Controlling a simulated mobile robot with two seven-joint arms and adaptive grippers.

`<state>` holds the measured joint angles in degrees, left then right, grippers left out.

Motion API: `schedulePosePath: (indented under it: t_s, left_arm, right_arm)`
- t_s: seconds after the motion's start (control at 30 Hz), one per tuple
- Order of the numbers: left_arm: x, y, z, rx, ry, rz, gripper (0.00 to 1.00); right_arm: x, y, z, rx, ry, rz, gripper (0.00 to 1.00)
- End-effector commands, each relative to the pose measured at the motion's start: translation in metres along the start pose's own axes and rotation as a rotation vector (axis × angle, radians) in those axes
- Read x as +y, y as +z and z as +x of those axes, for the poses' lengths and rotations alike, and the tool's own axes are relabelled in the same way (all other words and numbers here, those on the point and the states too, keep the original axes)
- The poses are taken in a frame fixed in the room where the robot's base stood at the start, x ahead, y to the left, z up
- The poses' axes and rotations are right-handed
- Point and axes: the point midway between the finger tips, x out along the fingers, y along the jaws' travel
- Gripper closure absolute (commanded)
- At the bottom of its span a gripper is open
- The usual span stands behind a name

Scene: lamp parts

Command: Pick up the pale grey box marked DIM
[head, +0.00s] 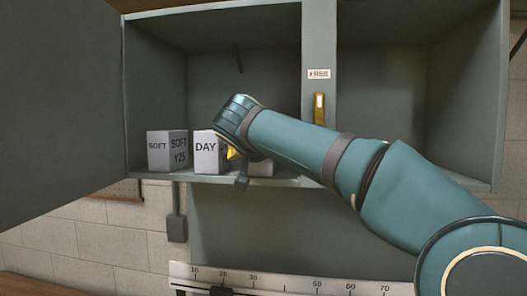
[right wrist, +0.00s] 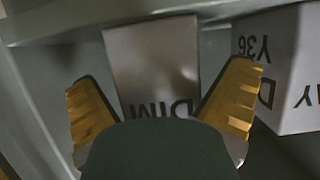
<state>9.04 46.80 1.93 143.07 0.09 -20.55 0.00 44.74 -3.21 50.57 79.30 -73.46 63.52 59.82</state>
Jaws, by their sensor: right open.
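The pale grey DIM box (right wrist: 152,62) shows in the right wrist view, with its lettering partly hidden by the dark palm. In the head view a low pale box (head: 262,169), likely the same one, shows under my wrist, mostly hidden. My right gripper (right wrist: 163,84) is open, its yellow fingers apart on either side of the DIM box. I cannot tell whether they touch it. In the head view my right gripper (head: 238,164) is at the shelf's front edge, partly hidden by its own wrist. My left gripper is not in view.
A box marked DAY (head: 206,148) stands left of my right gripper, close to it; it also shows in the wrist view (right wrist: 290,100). A box marked SOFT (head: 167,151) stands farther left. The open cabinet door (head: 60,100) is at left. The right compartment (head: 385,90) looks empty.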

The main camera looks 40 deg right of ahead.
Motion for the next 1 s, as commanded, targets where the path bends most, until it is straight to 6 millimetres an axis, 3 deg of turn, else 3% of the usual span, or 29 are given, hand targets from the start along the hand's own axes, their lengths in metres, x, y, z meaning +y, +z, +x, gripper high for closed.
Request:
schedulePosePath:
  t_s: [0.23, 0.27, 0.43, 0.47, 0.83, 1.0]
  left_arm:
    - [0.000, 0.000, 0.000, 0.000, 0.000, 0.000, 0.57]
    - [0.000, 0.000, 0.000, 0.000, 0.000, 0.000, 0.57]
    - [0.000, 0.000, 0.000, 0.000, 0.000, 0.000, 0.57]
    - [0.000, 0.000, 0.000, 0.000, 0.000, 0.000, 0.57]
    - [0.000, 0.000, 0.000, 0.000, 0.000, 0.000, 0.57]
    - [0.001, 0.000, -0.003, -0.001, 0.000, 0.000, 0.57]
  right_arm:
    - [0.000, 0.000, 0.002, 0.001, -0.001, 0.000, 0.00]
    - [0.000, 0.000, 0.002, 0.001, -0.001, 0.000, 0.07]
    - [0.000, 0.000, 0.002, 0.001, -0.001, 0.000, 0.67]
    - [0.000, 0.000, 0.002, 0.001, -0.001, 0.000, 0.73]
    - [0.000, 0.000, 0.001, 0.000, -0.001, 0.000, 0.74]
    - [-0.001, -0.010, -0.003, 0.002, -0.004, 0.000, 0.74]
